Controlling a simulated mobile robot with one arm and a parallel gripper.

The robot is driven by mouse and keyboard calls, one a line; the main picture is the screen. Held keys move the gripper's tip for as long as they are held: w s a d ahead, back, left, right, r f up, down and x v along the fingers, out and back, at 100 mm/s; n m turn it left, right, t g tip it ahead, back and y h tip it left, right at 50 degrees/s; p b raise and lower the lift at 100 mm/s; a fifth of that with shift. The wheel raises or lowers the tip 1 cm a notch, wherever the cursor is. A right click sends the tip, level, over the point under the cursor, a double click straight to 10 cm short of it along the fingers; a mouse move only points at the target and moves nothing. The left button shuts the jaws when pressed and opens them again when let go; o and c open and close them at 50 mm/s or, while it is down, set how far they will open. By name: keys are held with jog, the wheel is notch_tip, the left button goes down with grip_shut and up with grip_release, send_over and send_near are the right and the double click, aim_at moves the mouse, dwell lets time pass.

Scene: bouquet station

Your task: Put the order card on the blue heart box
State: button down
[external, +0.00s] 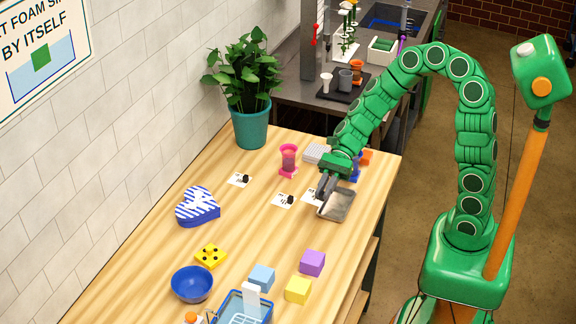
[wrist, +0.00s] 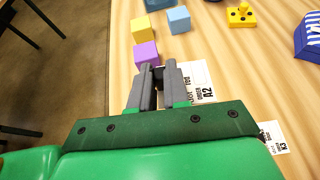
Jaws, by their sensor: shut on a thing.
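My gripper (external: 325,188) is low over the table, its fingers closed. In the wrist view the fingertips (wrist: 157,70) close around a small dark part, seemingly the black clip of the order card marked A2 (wrist: 202,82). The white card (external: 309,196) sticks out beside the fingers at table level; I cannot tell whether it touches the table. The blue heart box (external: 198,206), with blue and white stripes, is on the table to the left, well apart from my gripper. In the wrist view it is cut off at the right edge (wrist: 309,42).
Two more cards with black clips (external: 240,180) (external: 283,200) lie between my gripper and the heart box. A grey tray (external: 337,206) is beside my gripper. A pink hourglass-shaped item (external: 288,160) stands behind. Blocks and a blue bowl (external: 192,284) are in front.

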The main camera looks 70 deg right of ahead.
jog(key=w+a+r+m+t, duration=0.2)
jog(key=w, duration=1)
jog(key=w+a+r+m+t, duration=0.1)
jog(key=w+a+r+t, duration=0.15)
jog(key=w, duration=0.85)
send_over(206, 205)
jog(key=shift+g+h, duration=0.4)
jog(key=shift+g, duration=0.05)
jog(key=shift+s+d+f, duration=0.1)
jog(key=shift+s+f, duration=0.05)
jog(key=shift+f, duration=2.05)
jog(key=shift+s+d+f, duration=0.1)
jog(key=shift+s+f, duration=0.05)
jog(key=shift+f, duration=2.05)
jog(key=shift+w+a+f, duration=0.1)
jog(key=shift+w+f, duration=0.15)
jog(key=shift+f, duration=1.6)
jog(key=shift+f, duration=0.1)
jog(key=c, duration=1.1)
grip_release()
